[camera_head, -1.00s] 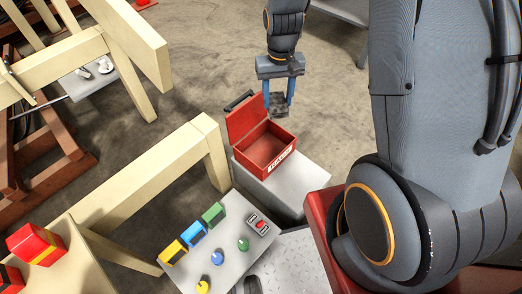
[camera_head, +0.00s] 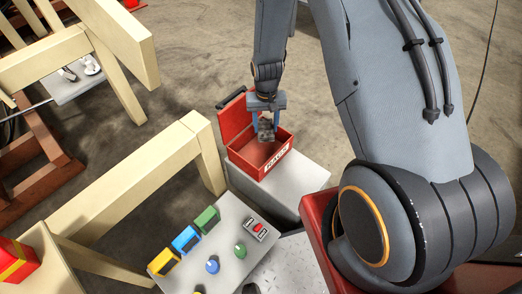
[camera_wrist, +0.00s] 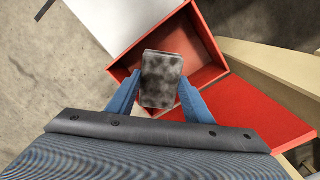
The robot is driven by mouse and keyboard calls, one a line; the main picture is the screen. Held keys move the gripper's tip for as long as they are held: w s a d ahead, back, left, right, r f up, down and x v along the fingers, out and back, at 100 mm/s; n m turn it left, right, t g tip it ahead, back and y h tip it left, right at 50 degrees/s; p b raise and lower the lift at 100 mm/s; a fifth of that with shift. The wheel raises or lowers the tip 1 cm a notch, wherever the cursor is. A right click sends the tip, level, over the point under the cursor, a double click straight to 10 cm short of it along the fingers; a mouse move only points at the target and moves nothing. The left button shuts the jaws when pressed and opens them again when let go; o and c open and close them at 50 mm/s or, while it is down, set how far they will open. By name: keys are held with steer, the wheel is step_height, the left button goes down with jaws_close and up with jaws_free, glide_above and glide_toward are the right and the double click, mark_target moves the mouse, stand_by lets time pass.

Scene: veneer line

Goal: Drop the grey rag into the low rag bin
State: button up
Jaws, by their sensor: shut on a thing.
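The grey rag (camera_wrist: 161,80) is a dark-blotched grey block between the blue fingers of my gripper (camera_wrist: 158,98) in the wrist view. In the head view my gripper (camera_head: 266,126) points down and is shut on the rag (camera_head: 266,127). The low rag bin (camera_head: 247,159) is a red open box with a white label on its front and its lid raised at the left. The rag is over the bin's opening. In the wrist view the bin (camera_wrist: 203,38) lies behind the rag, and its visible floor looks empty. The rag hides part of the bin's inside.
The bin stands on a pale grey box (camera_head: 290,186). A grey panel (camera_head: 231,254) with coloured blocks and knobs is in front of it. A cream wooden frame (camera_head: 125,180) stands close on the left. Bare concrete floor lies behind.

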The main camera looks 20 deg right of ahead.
steer(key=shift+f+b, duration=1.55)
steer(key=shift+f, duration=0.65)
steer(key=o, duration=1)
steer(key=shift+r+p, duration=0.9)
steer(key=shift+r, duration=3.05)
